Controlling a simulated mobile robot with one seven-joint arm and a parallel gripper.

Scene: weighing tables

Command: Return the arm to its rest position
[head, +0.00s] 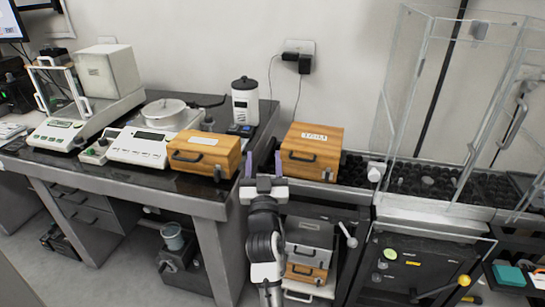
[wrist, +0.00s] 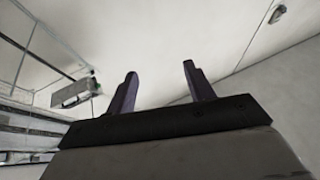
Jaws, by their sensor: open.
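My gripper (head: 263,165) is raised in front of the gap between the weighing table (head: 150,190) and the darker stand to its right. Its two purple-grey fingers point up and are apart, with nothing between them. In the wrist view my gripper (wrist: 160,90) also shows spread, empty fingers against a pale wall or ceiling. One wooden box (head: 203,155) appears left of the fingers and another wooden box (head: 310,153) right of them. I cannot tell how far behind the gripper the boxes are.
Balances (head: 145,147) and a white canister (head: 245,102) stand on the left table. A clear glass enclosure (head: 430,110) stands at the right. Below it is a black cabinet (head: 410,265) with knobs. Floor shows at the lower left.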

